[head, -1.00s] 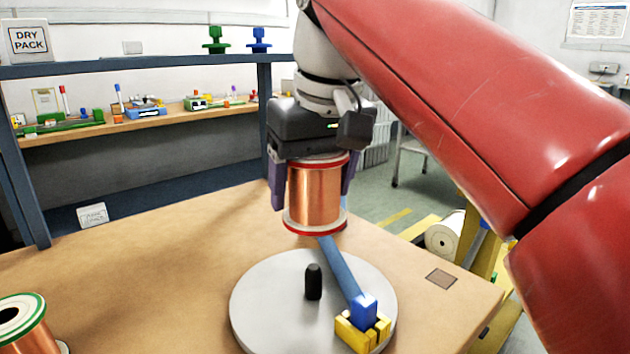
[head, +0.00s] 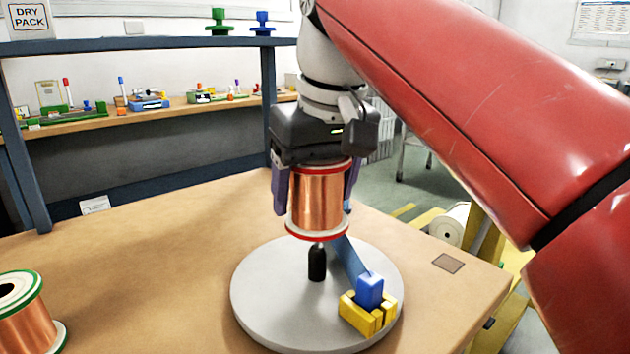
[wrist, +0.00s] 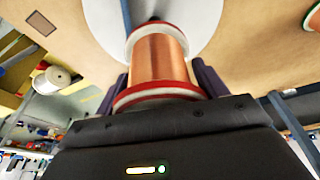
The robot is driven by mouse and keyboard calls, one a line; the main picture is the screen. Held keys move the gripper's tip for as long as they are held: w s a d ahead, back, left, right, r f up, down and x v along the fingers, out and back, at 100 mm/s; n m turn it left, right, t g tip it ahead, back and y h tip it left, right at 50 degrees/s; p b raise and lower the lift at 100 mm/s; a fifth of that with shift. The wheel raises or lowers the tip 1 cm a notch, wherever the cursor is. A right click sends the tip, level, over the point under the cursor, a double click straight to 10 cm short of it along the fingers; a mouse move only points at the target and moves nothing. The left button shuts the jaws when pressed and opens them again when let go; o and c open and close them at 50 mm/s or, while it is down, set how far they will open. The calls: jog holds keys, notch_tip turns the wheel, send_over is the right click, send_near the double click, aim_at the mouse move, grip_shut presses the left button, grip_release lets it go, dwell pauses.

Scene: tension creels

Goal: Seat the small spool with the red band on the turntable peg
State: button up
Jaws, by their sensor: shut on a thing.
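The small spool with the red band (head: 318,203) is copper-wound with red-edged flanges. My gripper (head: 317,195) is shut on it, with purple fingers on both sides, and holds it upright above the turntable. The spool and the fingers also show in the wrist view (wrist: 158,62). The grey round turntable (head: 265,300) lies on the bench. Its black peg (head: 317,264) stands just below the spool in the head view, with its tip close to the lower flange. Whether the two are exactly in line or touching cannot be told. The wrist view hides most of the peg.
A yellow block with a blue piece (head: 369,300) sits on the turntable's right front, with a blue strip (head: 348,258) running back from it. A green-rimmed copper spool (head: 28,318) stands at the left edge. The bench (head: 150,270) between is clear.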

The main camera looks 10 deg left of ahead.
aim_at(316, 245)
jog(key=shift+f+b, duration=0.55)
jog(key=shift+f, duration=0.5)
jog(key=shift+p, duration=0.65)
dwell(0.9)
jog(key=shift+f+b, duration=2.2)
jog(key=shift+f, duration=0.85)
jog(key=o, duration=1.4)
jog(key=p+v, duration=0.2)
jog(key=v, duration=0.6)
jog(key=shift+p, duration=0.35)
jog(key=shift+f, duration=0.1)
